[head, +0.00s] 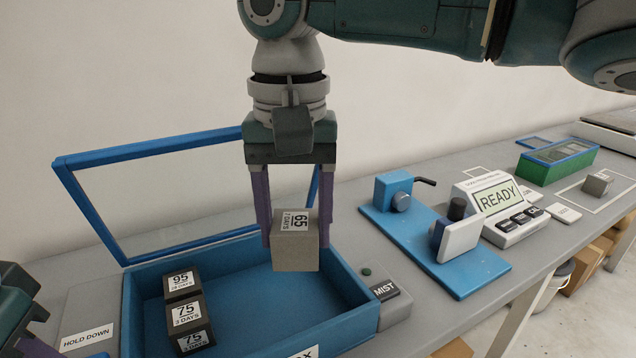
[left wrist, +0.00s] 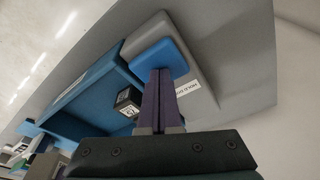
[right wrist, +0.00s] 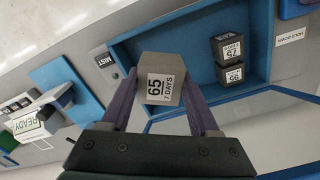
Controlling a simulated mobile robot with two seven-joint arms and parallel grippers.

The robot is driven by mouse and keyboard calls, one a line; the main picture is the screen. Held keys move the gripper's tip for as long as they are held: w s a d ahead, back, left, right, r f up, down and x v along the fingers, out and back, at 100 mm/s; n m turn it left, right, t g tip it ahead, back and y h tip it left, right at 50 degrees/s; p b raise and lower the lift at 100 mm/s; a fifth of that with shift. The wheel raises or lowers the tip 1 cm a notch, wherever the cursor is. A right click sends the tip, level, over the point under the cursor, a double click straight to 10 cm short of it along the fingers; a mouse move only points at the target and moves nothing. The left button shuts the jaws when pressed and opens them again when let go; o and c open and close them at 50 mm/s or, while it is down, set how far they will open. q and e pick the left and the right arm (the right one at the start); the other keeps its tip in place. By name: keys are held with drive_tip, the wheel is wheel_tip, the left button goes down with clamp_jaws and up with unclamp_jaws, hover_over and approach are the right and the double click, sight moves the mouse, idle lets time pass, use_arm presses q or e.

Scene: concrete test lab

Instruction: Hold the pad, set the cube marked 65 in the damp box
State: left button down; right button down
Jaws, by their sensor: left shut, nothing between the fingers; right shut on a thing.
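The grey cube marked 65 (head: 295,252) is between the fingers of my right gripper (head: 292,240), which is shut on it. Two dark cubes stand in the box's left part, marked 95 (head: 183,280) and 75 (head: 187,313). My left gripper (left wrist: 160,72) is shut and empty. Its fingertips meet the blue pad (left wrist: 158,55) on the grey hold-down base in the left wrist view; whether they press it cannot be told.
The box's framed clear lid (head: 150,155) stands open behind it. A MIST button unit (head: 385,292) adjoins the box's right side. Further right are a blue fixture (head: 450,262), a READY display (head: 495,205) and a green-sided box (head: 555,165). The box's right floor is clear.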

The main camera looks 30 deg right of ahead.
drive_tip(key=shift+m, duration=0.4)
drive_tip(key=f, duration=0.4)
drive_tip(key=shift+w+d+f, duration=0.1)
drive_tip(key=shift+d+f, duration=0.1)
drive_tip(key=shift+d, duration=0.2)
drive_tip(key=shift+f, duration=2.7)
drive_tip(key=shift+w+f, duration=0.2)
drive_tip(key=shift+f, duration=0.5)
drive_tip(key=shift+s+f, duration=0.2)
drive_tip(key=shift+f, duration=0.2)
drive_tip(key=shift+c, duration=0.2)
unclamp_jaws()
